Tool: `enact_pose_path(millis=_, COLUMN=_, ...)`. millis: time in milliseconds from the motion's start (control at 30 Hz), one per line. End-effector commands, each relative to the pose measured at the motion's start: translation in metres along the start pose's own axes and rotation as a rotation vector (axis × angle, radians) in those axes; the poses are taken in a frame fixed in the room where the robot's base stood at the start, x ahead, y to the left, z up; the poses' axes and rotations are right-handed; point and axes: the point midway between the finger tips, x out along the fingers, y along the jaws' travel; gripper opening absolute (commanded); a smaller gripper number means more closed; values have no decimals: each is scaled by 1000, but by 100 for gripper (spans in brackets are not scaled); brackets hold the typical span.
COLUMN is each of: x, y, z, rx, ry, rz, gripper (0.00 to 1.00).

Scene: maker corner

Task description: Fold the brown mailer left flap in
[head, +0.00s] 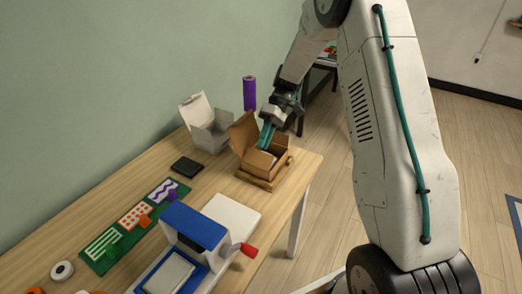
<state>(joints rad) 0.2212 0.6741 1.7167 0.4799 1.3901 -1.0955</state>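The brown mailer (262,177) is a small open cardboard box near the far right end of the wooden table. A brown panel (242,133) stands up at its left back side, and something pale lies inside. My gripper (265,141) reaches down from above with teal fingers over the mailer, close to the upright panel. Whether it touches the panel, I cannot tell. The fingers look close together, but the gap between them is too small to judge. Which flap is the left one is not clear from this view.
A white open box (207,132) and a purple cylinder (249,93) stand behind the mailer. A black flat item (187,166), a green board (133,222) with coloured patterns, and a blue and white machine (187,245) with a red handle lie nearer. A white slab (235,215) is beside it.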

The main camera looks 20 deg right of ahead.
Motion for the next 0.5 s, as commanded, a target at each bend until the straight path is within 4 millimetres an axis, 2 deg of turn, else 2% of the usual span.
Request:
enact_pose_path(millis=100, x=-18, y=0, z=0, rx=0, ry=0, rz=1, gripper=24)
enact_pose_path(millis=200, x=-27, y=0, z=0, rx=-1, ry=0, rz=1, gripper=24)
enact_pose_path(millis=500, x=-30, y=0, z=0, rx=0, ry=-1, rz=-1, gripper=24)
